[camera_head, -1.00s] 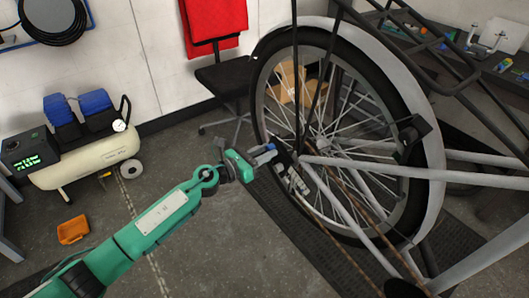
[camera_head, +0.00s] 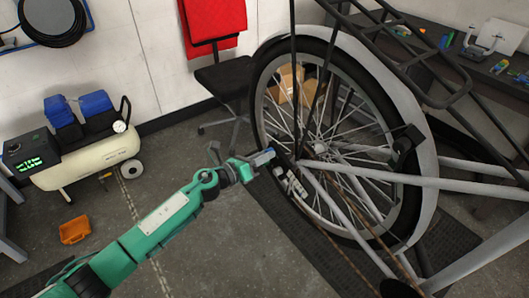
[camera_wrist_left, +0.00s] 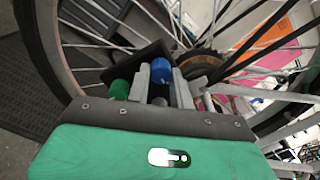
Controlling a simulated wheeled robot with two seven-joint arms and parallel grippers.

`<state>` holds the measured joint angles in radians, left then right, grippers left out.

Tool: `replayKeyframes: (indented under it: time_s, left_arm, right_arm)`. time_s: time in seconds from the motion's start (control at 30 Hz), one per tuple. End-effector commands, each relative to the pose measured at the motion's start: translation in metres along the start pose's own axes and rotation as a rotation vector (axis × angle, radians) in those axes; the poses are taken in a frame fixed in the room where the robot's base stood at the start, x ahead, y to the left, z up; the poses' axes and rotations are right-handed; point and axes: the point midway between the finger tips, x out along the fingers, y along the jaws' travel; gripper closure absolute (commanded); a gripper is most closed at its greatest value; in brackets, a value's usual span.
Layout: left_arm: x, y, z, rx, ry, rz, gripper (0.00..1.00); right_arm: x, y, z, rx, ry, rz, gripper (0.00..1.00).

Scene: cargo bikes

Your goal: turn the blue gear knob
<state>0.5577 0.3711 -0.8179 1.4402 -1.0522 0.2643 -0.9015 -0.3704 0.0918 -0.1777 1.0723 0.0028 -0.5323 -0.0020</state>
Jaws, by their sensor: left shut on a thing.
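The blue gear knob (camera_wrist_left: 160,68) is a small cylinder on a dark bracket beside the rear wheel hub, and shows in the left wrist view between my fingers. In the head view, a small blue part of it (camera_head: 270,150) shows at the tip of my left gripper (camera_head: 262,158). My left gripper (camera_wrist_left: 162,84) is shut on the knob, with one grey finger on each side. A green knob (camera_wrist_left: 119,88) sits just left of the fingers on the same bracket. My right gripper is not in view.
The bike's rear wheel (camera_head: 335,140) with its spokes and the grey frame tube (camera_head: 400,178) stand close to the gripper. A black chair (camera_head: 225,80) is behind it. An air compressor (camera_head: 85,160) and an orange bin (camera_head: 75,230) are at left. Floor between is clear.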

Motion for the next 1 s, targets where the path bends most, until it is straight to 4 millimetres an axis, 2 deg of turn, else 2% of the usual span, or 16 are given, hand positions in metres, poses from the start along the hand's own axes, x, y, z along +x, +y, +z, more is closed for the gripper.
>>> replayKeyframes:
  time_s: [0.13,0.6,1.0]
  left_arm:
    - [0.001,-0.005,-0.001,-0.143,0.006,-0.007,1.0]
    - [0.001,-0.005,-0.002,-0.5,0.008,-0.007,1.0]
    - [0.001,-0.005,-0.004,-0.611,0.009,-0.006,1.0]
  right_arm:
    - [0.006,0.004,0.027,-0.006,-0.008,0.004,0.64]
    - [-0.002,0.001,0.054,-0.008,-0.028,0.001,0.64]
    - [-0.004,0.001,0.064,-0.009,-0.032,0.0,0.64]
